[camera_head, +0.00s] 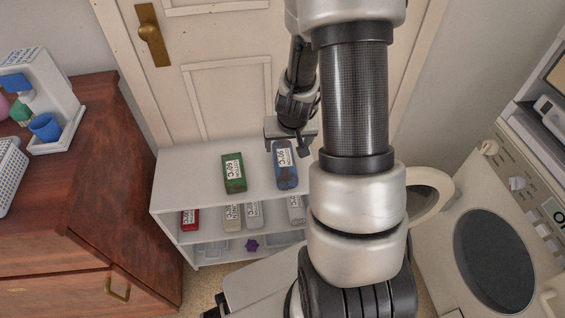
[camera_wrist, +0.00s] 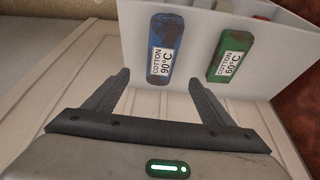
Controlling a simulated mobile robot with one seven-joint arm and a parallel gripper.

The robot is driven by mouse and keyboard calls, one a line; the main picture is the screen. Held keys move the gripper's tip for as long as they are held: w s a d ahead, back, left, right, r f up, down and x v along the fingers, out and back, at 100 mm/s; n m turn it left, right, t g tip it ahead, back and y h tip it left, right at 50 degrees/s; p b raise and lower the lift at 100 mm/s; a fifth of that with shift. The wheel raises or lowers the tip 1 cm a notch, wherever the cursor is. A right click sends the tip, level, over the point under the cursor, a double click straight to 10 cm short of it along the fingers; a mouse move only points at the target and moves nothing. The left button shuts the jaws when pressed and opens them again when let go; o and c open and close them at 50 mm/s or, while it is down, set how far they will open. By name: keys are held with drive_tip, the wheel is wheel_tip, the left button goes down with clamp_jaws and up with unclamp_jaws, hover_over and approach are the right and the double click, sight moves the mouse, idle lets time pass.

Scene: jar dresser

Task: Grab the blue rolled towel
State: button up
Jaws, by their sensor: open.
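The blue rolled towel (camera_head: 285,166) lies on the top of a white shelf unit, with a white label reading COTTON 90°C. In the wrist view the blue towel (camera_wrist: 164,48) shows ahead of my gripper, a little beyond the fingertips and roughly between their lines. My gripper (camera_head: 287,148) is over the back part of the shelf top, by the far end of the towel in the head view. Its two fingers (camera_wrist: 158,84) are spread apart with nothing between them. Whether a finger touches the towel cannot be told.
A green rolled towel (camera_head: 233,173) lies left of the blue one on the white shelf (camera_head: 188,168). Lower shelves hold a red roll (camera_head: 189,219) and pale rolls. A door stands behind, a wooden dresser (camera_head: 100,200) left, a washing machine (camera_head: 470,215) right.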

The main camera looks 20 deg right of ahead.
sight(285, 159)
drive_tip(key=b+x, duration=0.2)
drive_tip(key=x, duration=0.6)
drive_tip(key=shift+s, duration=0.1)
drive_tip(key=x, duration=0.1)
drive_tip(key=b+x, duration=0.1)
drive_tip(key=x, duration=0.2)
drive_tip(key=shift+s+a+f+b, duration=0.25)
drive_tip(key=shift+s+f+b, duration=0.05)
drive_tip(key=shift+f, duration=0.25)
drive_tip(key=shift+w+d+f, duration=0.1)
drive_tip(key=shift+w+f, duration=0.15)
drive_tip(key=shift+f, duration=0.2)
drive_tip(key=c, duration=1.3)
